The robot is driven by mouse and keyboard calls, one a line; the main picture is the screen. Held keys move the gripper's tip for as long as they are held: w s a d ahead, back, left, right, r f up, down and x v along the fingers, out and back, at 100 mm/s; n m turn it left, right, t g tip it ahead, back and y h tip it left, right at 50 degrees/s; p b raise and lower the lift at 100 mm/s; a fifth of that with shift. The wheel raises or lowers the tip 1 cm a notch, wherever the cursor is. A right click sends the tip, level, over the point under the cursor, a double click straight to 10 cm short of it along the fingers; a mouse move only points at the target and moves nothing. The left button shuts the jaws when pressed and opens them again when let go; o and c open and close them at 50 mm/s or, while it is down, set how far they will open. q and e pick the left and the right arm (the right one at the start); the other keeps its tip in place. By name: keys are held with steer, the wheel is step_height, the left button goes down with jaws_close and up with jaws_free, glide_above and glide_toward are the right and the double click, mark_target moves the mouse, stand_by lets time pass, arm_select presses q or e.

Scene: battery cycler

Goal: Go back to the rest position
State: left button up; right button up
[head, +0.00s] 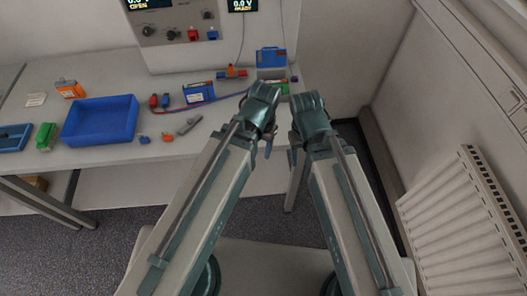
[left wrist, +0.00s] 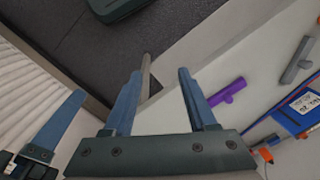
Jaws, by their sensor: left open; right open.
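My left gripper (head: 262,142) is in the middle of the head view, low over the front right end of the bench. In the left wrist view its two fingers (left wrist: 160,75) stand apart with nothing between them. My right gripper (head: 296,152) is close beside it on the right, by the bench's right end. Its fingers are small and partly hidden in the head view, and I see nothing held in them. A finger at the lower left of the left wrist view (left wrist: 60,125) appears to be my right gripper's.
The bench (head: 225,150) holds a blue tray (head: 100,122), a blue battery holder (head: 199,93), a grey piece (head: 188,124) and a blue box (head: 270,57). The cycler (head: 180,40) stands behind. A white radiator (head: 462,225) is at right. A purple piece (left wrist: 227,92) lies near my left fingers.

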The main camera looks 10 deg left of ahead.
arm_select(q)
steer(key=shift+s+d+y, duration=0.3)
steer(key=shift+s+d, duration=0.45)
steer(key=shift+f+b, duration=0.4)
